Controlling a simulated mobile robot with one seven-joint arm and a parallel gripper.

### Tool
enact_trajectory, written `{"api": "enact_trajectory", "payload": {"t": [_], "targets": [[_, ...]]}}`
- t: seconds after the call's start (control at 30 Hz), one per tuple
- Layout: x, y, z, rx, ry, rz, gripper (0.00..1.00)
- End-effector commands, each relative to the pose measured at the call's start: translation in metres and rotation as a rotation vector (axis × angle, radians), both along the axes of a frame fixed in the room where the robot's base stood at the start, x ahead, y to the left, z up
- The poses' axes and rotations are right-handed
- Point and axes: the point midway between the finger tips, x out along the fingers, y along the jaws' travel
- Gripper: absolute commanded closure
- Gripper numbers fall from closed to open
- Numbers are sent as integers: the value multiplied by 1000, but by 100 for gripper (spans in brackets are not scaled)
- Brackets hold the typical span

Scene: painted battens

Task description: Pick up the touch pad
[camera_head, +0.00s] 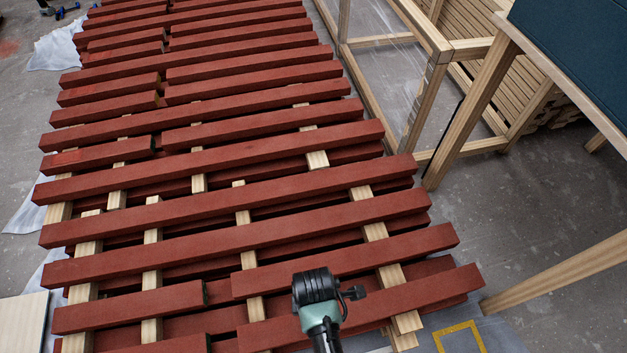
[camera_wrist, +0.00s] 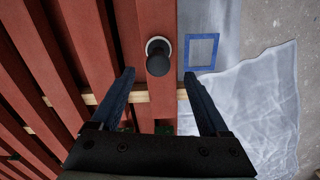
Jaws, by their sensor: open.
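A small round thing with a dark knob and a pale disc-like base, which looks like the touch pad (camera_wrist: 157,60), stands on a red batten in the wrist view. My gripper (camera_wrist: 160,82) is open, with one dark finger on each side of the lower picture. The knob shows between and slightly beyond the fingertips, and nothing is between the fingers. I cannot tell the height of the fingers above the batten.
Red battens (camera_head: 240,210) lie in rows across pale wooden strips. A blue square outline (camera_wrist: 201,53) and clear plastic sheeting (camera_wrist: 250,105) lie beside the batten. A wooden frame (camera_head: 440,70) stands at the right.

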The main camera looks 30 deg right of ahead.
Motion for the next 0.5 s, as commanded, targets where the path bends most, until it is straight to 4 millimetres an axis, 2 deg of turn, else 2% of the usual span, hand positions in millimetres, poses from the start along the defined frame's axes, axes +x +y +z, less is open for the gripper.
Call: {"api": "enact_trajectory", "payload": {"t": [0.03,0.1,0.37,0.5], "targets": [[0,0,-13,0,0,0,21],[1,0,-21,0,-1,0,21],[1,-1,-34,-1,-3,-1,21],[1,-2,-52,-1,-4,-2,21]]}}
